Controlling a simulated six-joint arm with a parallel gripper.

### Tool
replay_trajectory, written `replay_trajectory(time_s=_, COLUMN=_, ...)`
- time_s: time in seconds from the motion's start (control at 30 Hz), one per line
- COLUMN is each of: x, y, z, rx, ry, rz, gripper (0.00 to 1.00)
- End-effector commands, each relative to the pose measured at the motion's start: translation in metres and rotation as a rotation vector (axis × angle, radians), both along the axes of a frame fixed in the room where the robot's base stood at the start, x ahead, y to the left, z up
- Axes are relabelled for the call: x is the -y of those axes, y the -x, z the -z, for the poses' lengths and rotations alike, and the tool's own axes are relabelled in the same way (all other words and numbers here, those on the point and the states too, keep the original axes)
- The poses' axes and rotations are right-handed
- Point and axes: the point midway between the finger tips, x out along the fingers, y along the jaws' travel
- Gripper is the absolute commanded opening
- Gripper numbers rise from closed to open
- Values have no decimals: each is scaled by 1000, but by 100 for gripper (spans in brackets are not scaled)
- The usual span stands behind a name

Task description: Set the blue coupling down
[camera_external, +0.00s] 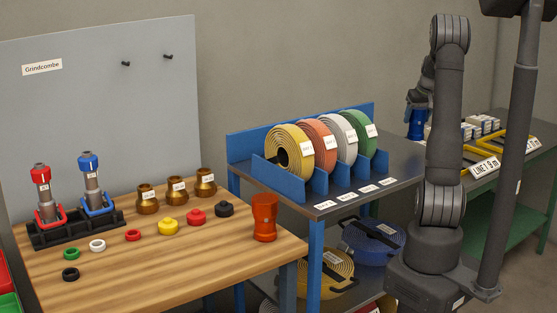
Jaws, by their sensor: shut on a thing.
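The coupling looks upright. My arm hides part of its surroundings, and I cannot tell whether its bottom touches the surface below.
Left of my arm, a shelf holds several hose coils (290,149).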

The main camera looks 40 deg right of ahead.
Motion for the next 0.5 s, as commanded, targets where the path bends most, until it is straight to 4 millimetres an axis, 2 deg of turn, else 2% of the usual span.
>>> replay_trajectory(time_s=0.3, x=0, y=0, z=37, rx=0, ry=0, rz=1, gripper=33)
replay_trajectory(time_s=0.5, x=0, y=0, z=38, rx=2, ry=2, rz=0, gripper=33)
